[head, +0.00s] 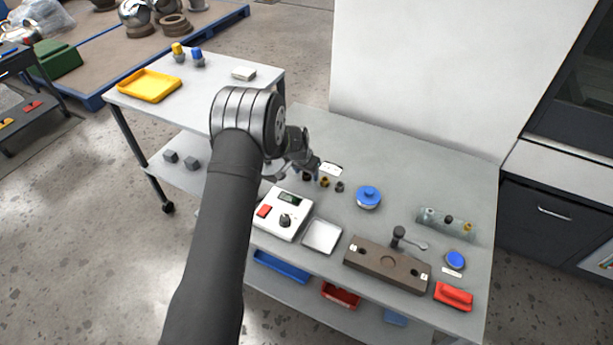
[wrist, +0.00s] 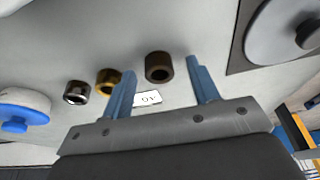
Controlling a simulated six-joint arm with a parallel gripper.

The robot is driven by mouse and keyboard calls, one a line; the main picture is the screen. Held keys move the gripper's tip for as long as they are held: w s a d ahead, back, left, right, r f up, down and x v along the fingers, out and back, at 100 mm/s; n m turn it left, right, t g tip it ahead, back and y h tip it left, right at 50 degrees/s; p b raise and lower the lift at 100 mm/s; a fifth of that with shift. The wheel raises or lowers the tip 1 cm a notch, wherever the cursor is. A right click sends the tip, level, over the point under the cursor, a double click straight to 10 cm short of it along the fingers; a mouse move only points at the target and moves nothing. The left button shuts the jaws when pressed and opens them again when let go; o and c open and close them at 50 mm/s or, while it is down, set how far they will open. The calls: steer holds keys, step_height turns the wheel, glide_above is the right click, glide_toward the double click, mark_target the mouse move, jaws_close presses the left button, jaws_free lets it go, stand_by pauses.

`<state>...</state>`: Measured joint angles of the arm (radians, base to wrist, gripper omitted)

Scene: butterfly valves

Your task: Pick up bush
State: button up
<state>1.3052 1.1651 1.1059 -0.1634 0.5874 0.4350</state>
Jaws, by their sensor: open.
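Three ring-shaped bushes stand in a row on the grey bench. In the wrist view they are a dark brown bush (wrist: 159,67), a brass bush (wrist: 108,81) and a steel-coloured bush (wrist: 76,92). In the head view the brass bush (head: 324,182) and the steel-coloured bush (head: 339,187) show to the right of my gripper (head: 306,173), and the dark brown one is partly covered by it. In the wrist view my gripper (wrist: 162,68) is open and empty. Its blue fingers point at the dark brown bush, which appears between their tips. I cannot tell the remaining height.
A white label card (wrist: 148,98) lies beside the bushes. A blue-topped round part (head: 368,197) is to the right. A white device with a display (head: 283,213), a white tray (head: 322,236) and a brown fixture block (head: 386,265) are nearer the bench front.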

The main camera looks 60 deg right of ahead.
steer(key=c, duration=1.1)
